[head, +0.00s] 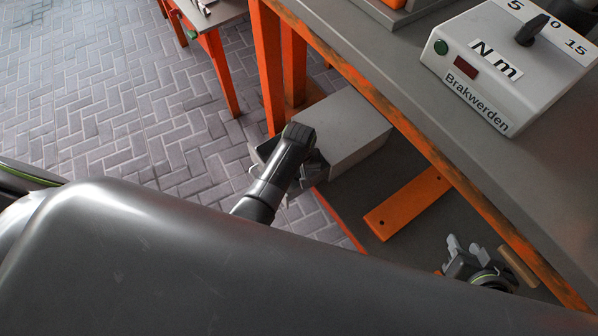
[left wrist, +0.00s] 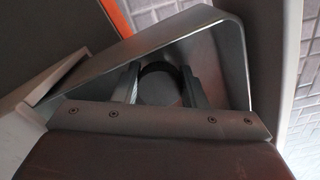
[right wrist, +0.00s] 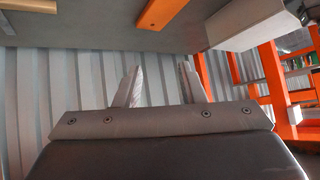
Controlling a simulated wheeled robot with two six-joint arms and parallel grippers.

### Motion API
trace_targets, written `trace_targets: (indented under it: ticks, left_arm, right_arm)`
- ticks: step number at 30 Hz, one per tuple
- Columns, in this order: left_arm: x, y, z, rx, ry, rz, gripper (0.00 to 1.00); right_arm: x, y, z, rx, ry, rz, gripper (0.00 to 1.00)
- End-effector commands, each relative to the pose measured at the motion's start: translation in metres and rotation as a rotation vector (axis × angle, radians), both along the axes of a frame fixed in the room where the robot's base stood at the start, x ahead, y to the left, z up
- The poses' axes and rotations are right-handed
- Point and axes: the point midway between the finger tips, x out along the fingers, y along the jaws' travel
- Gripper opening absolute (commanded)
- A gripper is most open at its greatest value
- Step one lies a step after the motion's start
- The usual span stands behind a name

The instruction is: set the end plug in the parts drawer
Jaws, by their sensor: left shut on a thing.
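My left gripper (left wrist: 160,82) has its two fingers on either side of a dark round piece, seemingly the end plug (left wrist: 160,67), in the left wrist view. The fingers and plug are within the walls of the open grey parts drawer (left wrist: 228,50). I cannot tell whether the plug touches the drawer floor. In the head view, my left wrist covers most of the drawer at the near end of a grey box (head: 345,125), and the plug is hidden. My right gripper (right wrist: 160,80) is open and empty; it also shows low at the right in the head view (head: 455,246).
An orange bar (head: 407,202) lies on the lower grey shelf, beside the box. A workbench (head: 440,120) with orange legs overhangs it, carrying a grey control box (head: 505,65). Brick-patterned floor (head: 120,90) is clear at left. My arm blocks the foreground.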

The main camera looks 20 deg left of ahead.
Motion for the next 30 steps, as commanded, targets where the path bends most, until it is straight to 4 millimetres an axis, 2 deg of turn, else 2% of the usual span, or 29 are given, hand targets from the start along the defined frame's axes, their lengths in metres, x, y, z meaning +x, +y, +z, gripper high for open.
trace_targets:
  ticks: [1,6,17,23,30]
  left_arm:
    - [0.0,0.0,0.0,0.0,0.0,0.0,0.41]
    - [0.0,0.0,0.0,0.0,0.0,0.0,0.6]
    - [0.0,0.0,0.003,0.0,0.0,0.0,0.6]
    - [0.0,0.0,0.013,0.0,0.0,0.0,0.6]
    - [0.0,0.0,0.028,0.0,0.0,0.0,0.6]
  right_arm:
    - [0.001,0.0,0.001,-0.002,-0.006,-0.001,0.36]
    - [0.001,0.0,0.001,-0.001,-0.004,0.0,0.36]
    - [-0.001,0.001,0.0,0.003,0.007,0.002,0.36]
    - [-0.026,0.007,-0.018,0.036,0.159,0.016,0.36]
    - [-0.069,0.018,-0.038,0.091,0.391,0.047,0.36]
